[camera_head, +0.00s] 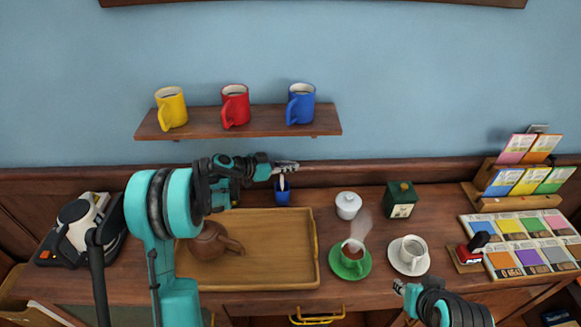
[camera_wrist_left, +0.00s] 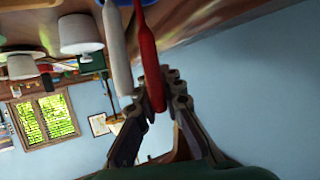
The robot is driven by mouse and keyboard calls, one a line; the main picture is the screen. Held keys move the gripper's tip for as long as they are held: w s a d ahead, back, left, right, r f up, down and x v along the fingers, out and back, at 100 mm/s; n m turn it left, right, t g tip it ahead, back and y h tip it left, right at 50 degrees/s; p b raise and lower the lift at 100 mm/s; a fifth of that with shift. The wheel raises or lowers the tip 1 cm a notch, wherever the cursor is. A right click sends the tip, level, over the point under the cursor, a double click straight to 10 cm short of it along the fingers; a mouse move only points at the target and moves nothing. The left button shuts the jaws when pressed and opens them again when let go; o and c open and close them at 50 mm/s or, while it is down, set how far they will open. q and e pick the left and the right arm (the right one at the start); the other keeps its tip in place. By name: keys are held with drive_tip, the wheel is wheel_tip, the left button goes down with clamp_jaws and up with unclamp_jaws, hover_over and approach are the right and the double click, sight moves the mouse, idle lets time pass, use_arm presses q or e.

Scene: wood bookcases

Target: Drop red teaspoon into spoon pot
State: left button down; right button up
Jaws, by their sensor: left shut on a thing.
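The blue spoon pot (camera_head: 282,195) stands at the back of the counter, behind the tray. A white spoon handle (camera_head: 282,183) sticks up from it, and a white handle also shows in the left wrist view (camera_wrist_left: 117,50). My left gripper (camera_head: 291,167) is over the pot. In the left wrist view its fingers (camera_wrist_left: 163,93) are shut on the red teaspoon (camera_wrist_left: 147,50), beside the white handle. I cannot make out the red teaspoon in the head view, nor tell whether its far end is inside the pot. My right gripper (camera_head: 398,287) is low at the front, its jaws unclear.
A wooden tray (camera_head: 285,270) with a brown teapot (camera_head: 208,242) lies below my left arm. A white lidded jar (camera_head: 348,205), a green tin (camera_head: 401,199), a green cup (camera_head: 353,255) and a white cup (camera_head: 412,250) stand to the right. A mug shelf (camera_head: 205,120) hangs above.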

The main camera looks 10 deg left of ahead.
use_arm(q)
drive_tip(key=shift+d+f+b, duration=0.1)
drive_tip(key=shift+f+b, duration=0.3)
drive_tip(key=shift+f, duration=0.05)
drive_tip(key=c, duration=1.6)
unclamp_jaws()
drive_tip(key=shift+c, duration=0.2)
